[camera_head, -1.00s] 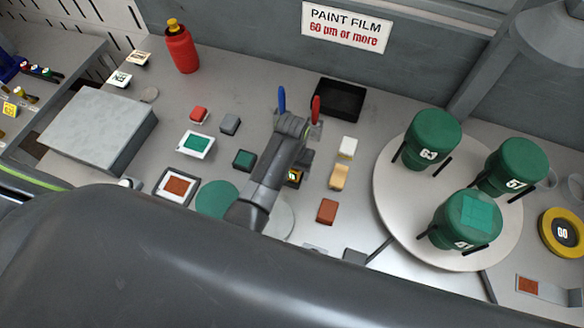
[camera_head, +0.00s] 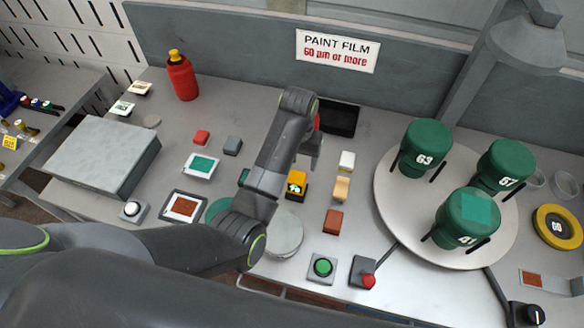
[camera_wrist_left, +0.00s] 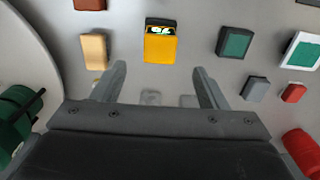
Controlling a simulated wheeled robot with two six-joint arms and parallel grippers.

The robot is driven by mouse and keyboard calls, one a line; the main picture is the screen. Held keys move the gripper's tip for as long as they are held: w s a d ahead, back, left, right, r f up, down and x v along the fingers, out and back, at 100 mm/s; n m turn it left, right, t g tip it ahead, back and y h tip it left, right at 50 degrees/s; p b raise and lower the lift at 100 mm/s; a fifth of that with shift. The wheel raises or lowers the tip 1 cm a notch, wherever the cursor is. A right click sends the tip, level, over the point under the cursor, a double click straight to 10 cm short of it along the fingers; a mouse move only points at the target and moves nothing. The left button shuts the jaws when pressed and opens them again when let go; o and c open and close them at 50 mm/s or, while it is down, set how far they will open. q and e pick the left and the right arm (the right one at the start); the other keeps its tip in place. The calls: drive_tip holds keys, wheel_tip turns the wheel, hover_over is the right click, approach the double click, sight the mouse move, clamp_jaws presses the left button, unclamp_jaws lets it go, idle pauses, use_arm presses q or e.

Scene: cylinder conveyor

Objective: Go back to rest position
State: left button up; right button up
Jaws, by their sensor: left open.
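My left gripper (camera_head: 314,150) hangs over the middle of the grey table, partly hidden by its own wrist in the head view. In the left wrist view its two fingers (camera_wrist_left: 160,84) stand wide apart with nothing between them. A yellow block (camera_wrist_left: 160,45) with a small display lies ahead of the fingers and apart from them. That block also shows in the head view (camera_head: 297,185), just beside my arm. My right gripper is not in view.
A round turntable (camera_head: 398,224) with green canisters stands at the right. A black tray (camera_head: 341,118), red bottle (camera_head: 182,77) and grey box (camera_head: 103,156) stand around. Small blocks lie near my arm.

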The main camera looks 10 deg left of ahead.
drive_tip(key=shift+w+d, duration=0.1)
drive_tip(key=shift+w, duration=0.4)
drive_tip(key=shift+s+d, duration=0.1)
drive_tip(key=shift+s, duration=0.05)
